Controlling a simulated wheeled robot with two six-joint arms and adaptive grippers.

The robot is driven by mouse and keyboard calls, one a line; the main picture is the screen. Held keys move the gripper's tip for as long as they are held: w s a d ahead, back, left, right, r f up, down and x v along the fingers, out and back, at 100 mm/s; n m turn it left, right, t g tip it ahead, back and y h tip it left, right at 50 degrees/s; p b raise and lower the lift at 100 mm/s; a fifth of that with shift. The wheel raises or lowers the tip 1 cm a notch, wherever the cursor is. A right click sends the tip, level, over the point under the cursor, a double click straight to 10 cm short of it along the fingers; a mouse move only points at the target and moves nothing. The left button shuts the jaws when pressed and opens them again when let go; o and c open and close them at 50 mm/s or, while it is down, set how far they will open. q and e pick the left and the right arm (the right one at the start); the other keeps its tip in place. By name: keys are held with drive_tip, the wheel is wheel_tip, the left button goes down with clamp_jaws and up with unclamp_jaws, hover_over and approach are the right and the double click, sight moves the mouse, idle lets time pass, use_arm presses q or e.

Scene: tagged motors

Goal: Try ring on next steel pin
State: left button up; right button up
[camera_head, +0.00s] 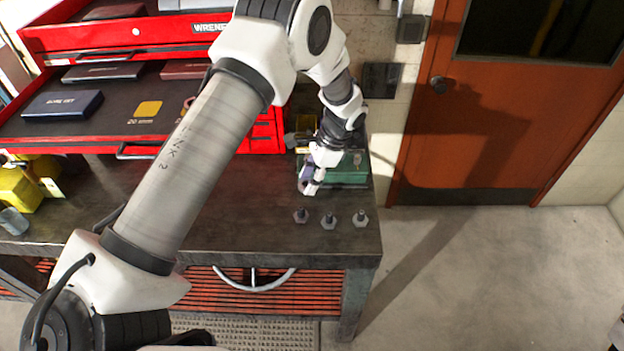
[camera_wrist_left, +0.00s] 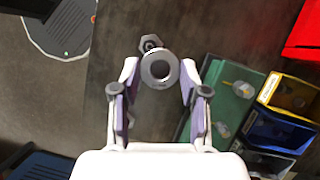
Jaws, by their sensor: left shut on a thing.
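My left gripper (camera_head: 313,188) is above the workbench, pointing down, just behind the row of steel pins. In the left wrist view its fingers (camera_wrist_left: 160,72) are shut on a grey metal ring (camera_wrist_left: 147,74), seen face on with its hole open to the camera. Three short pins with hex bases stand on the bench: a left pin (camera_head: 301,216), a middle pin (camera_head: 329,222) and a right pin (camera_head: 360,218). One hex-based pin (camera_wrist_left: 150,42) shows just past the ring in the left wrist view; which one I cannot tell. The ring appears apart from the pins. My right gripper is out of view.
A green case (camera_head: 350,172) sits behind the gripper; it also shows in the left wrist view (camera_wrist_left: 217,85), beside yellow and blue bins (camera_wrist_left: 290,95). A red tool chest (camera_head: 265,135) stands at the back left. The bench's front edge is close to the pins.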

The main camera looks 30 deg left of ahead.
use_arm(q)
drive_tip(key=s, duration=0.1)
drive_tip(key=s+f+b, duration=0.1)
drive_tip(key=s+b, duration=0.1)
drive_tip(key=s, duration=0.1)
drive_tip(key=shift+s+a+f, duration=0.1)
drive_tip(key=shift+a+f, duration=0.05)
drive_tip(key=shift+a, duration=0.1)
drive_tip(key=w+f, duration=0.1)
drive_tip(key=w+f+b, duration=0.1)
drive_tip(key=shift+w+d+f+b, duration=0.1)
drive_tip(key=shift+d+f+b, duration=0.05)
drive_tip(key=shift+f+b, duration=0.2)
drive_tip(key=shift+s+r, duration=0.4)
drive_tip(key=shift+s, duration=0.15)
drive_tip(key=shift+w+f, duration=0.3)
drive_tip(key=shift+w, duration=0.1)
drive_tip(key=shift+f, duration=0.15)
drive_tip(key=shift+s+f, duration=0.15)
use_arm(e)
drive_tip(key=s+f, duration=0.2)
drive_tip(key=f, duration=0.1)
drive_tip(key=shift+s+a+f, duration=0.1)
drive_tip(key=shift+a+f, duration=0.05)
